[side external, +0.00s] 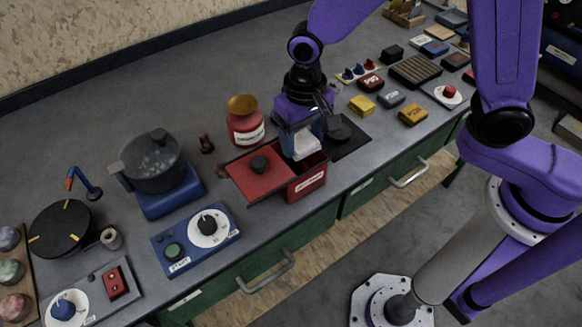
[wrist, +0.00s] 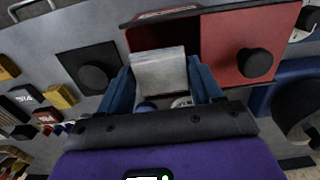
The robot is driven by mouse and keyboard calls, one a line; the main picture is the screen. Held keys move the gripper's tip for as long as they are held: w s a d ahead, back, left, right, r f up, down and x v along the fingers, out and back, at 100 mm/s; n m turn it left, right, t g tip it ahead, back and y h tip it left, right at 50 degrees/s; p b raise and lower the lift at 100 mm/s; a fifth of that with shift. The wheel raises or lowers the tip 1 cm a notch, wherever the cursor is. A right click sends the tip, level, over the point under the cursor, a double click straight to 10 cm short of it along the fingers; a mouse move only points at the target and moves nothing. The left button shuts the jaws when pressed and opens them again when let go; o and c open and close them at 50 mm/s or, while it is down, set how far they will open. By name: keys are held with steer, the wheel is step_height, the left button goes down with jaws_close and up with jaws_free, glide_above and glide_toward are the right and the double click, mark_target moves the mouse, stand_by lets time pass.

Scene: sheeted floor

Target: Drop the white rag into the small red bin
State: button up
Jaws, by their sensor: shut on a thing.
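My gripper (side external: 300,136) points down and is shut on the white rag (side external: 303,147), with a blue finger on either side of it. The wrist view also shows the rag (wrist: 158,71) between the fingers. The small red bin (side external: 308,184) stands under the gripper near the bench's front edge. Its red lid (side external: 262,170), with a black knob, is slid to the left, so the bin's opening is uncovered. The rag hangs at or just above the opening. In the wrist view the dark opening of the bin (wrist: 166,34) lies just beyond the rag. The exact height is hard to tell.
A red jar (side external: 245,127) stands behind the lid. A black square plate with a round knob (side external: 343,135) lies to the right. A pot (side external: 153,161) on a blue base and a blue dial panel (side external: 196,238) are to the left. Several small blocks lie farther right.

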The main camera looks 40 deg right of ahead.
steer(key=o, duration=1.2)
step_height(320, 180, up, 17)
steer(key=shift+r, duration=0.2)
steer(key=s+d+f+n, duration=0.3)
steer(key=s+d+n, duration=0.1)
steer(key=s+d, duration=0.2)
steer(key=s+d+f+n, duration=0.3)
steer(key=s+d+n, duration=0.1)
steer(key=s+d, duration=0.2)
steer(key=s+d+f+n, duration=0.3)
steer(key=s+d+n, duration=0.1)
steer(key=s+d, duration=0.3)
steer(key=shift+d+n, duration=0.2)
steer(key=shift+n, duration=0.1)
